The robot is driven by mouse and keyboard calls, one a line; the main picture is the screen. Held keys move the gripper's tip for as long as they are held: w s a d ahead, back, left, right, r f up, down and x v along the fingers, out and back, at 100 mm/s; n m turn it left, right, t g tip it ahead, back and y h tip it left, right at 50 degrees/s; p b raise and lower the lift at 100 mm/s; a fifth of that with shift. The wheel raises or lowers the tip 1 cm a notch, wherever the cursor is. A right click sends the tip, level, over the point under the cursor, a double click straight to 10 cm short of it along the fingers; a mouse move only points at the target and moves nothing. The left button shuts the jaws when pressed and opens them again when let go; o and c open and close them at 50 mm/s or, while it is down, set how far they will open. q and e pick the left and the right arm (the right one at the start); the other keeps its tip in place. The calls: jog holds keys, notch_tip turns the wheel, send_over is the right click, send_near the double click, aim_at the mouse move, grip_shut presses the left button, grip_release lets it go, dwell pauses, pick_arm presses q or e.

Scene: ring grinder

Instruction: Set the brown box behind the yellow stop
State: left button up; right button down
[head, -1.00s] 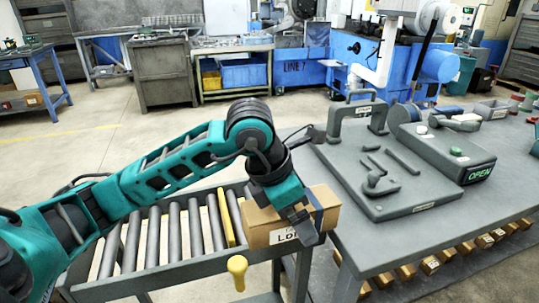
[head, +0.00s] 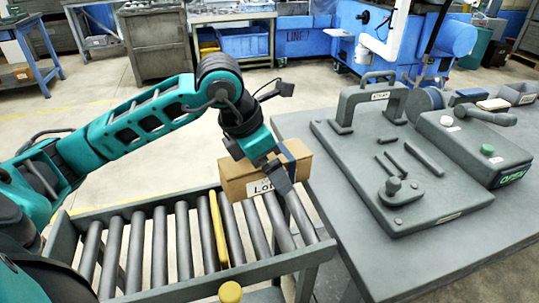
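The far finger is hidden. Rollers show below the box, so it appears raised. The yellow stop (head: 219,232) is a bar lying between the rollers, to the left of and below the box in the picture. My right gripper is not in view.
The roller conveyor (head: 190,285) has raised grey side rails. A grey table (head: 440,262) stands close at right, with a handled fixture plate (head: 350,165) and a control box (head: 470,140) on it. A yellow knob (head: 230,292) stands at the conveyor's near side. The left rollers are clear.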

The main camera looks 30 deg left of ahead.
aim_at(269, 186)
pick_arm(q)
jog(key=shift+f+b, duration=1.75)
jog(key=shift+f, duration=0.95)
notch_tip(269, 186, down, 4)
jog(key=b, duration=0.3)
jog(key=shift+r+b, duration=0.1)
jog(key=shift+b, duration=0.25)
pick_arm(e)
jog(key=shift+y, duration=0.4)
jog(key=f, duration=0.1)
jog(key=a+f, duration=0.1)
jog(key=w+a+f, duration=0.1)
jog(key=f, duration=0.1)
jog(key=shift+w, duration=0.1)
pick_arm(q)
jog(key=shift+f+b, duration=0.3)
jog(key=shift+b, duration=0.05)
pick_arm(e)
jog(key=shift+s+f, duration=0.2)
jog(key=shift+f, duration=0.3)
pick_arm(q)
jog(key=o, duration=0.6)
